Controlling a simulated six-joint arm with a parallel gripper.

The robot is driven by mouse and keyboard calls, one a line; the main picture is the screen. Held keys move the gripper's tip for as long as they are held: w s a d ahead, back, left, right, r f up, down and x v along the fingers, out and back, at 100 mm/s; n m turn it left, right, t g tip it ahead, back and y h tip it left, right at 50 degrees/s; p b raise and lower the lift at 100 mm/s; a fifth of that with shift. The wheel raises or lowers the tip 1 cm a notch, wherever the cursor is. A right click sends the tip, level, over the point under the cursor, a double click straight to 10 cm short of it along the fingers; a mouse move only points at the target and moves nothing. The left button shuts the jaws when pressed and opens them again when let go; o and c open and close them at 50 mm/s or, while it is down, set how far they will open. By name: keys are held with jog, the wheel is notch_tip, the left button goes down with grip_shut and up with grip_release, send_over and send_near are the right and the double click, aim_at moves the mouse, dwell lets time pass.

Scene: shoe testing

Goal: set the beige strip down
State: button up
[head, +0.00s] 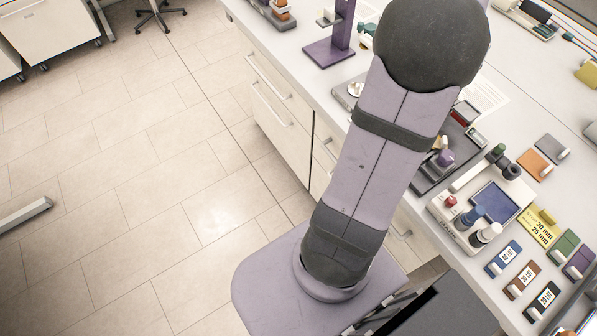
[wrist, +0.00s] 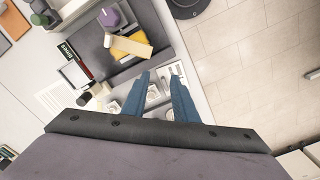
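The beige strip (wrist: 128,46) lies in the dark tray-like fixture (wrist: 90,48) in the wrist view, partly over a yellow piece (wrist: 138,41) and close to a purple knob (wrist: 109,17). My gripper (wrist: 160,77) has two blue fingers, spread with a gap between them, and the bench shows through the gap. Nothing is held between them. The strip is beyond the fingertips, up and to the left in that view, and apart from them. In the head view my arm hides the gripper and most of this area; the purple knob (head: 445,158) shows at the arm's right edge.
A purple stand (head: 331,50) is at the back.

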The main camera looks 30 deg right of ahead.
jog(key=w+a+f+n, duration=0.2)
jog(key=w+a+f, duration=0.15)
jog(key=a, duration=0.65)
jog(key=w+a+f+n, duration=0.2)
jog(key=w+a, duration=0.3)
jog(key=a, duration=0.5)
jog(key=s+a+f+n, duration=0.1)
jog(key=s+a+f, duration=0.1)
jog(key=a, duration=0.5)
jog(key=s+a+f+n, duration=0.2)
jog(key=s+a+f, duration=0.1)
jog(key=a, duration=0.5)
jog(key=shift+a, duration=0.25)
